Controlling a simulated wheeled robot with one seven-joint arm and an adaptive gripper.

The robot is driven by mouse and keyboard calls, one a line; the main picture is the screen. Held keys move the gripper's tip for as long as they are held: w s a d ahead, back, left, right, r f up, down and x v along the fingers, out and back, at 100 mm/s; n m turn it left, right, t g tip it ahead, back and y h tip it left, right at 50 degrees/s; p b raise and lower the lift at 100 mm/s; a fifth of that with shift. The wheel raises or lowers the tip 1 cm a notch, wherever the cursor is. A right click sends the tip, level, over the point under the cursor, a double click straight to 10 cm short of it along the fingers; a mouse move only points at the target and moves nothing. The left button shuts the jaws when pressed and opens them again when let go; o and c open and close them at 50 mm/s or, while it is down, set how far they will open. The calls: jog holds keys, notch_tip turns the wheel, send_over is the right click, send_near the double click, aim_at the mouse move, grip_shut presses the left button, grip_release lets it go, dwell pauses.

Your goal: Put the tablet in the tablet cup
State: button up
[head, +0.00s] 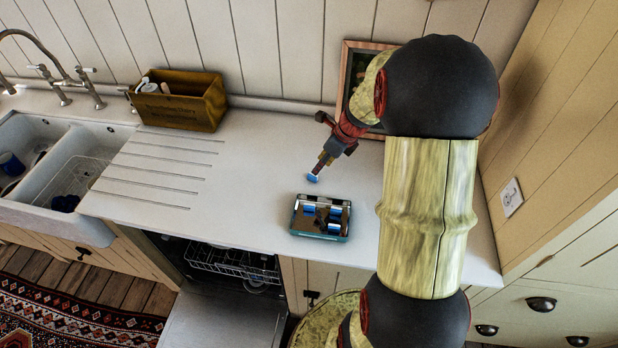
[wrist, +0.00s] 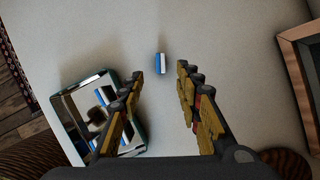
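A small blue and white tablet (head: 312,178) lies on the pale counter, left of the picture frame. In the wrist view the tablet (wrist: 160,63) shows just beyond and between my fingertips, apart from both fingers. My gripper (head: 321,167) points down at it from above right in the head view. In the wrist view my gripper (wrist: 159,77) is open and empty. The open dishwasher's door (head: 215,320) is folded down below the counter. I cannot make out a tablet cup on the part of the door in view.
A teal tin (head: 317,237) holding blue and white tablets stands near the counter's front edge. A wooden box (head: 180,112) stands at the back left, beside the sink (head: 62,190). A picture frame (head: 345,75) leans at the back. The counter's ridged left part is clear.

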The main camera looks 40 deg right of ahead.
aim_at(312, 174)
jog(key=b+x, duration=0.2)
jog(key=x, duration=0.5)
jog(key=shift+w+a+f+b, duration=0.1)
jog(key=shift+w+f+b, duration=0.2)
jog(key=shift+f+b, duration=0.05)
jog(key=c, duration=0.3)
grip_shut()
jog(key=shift+r, duration=0.15)
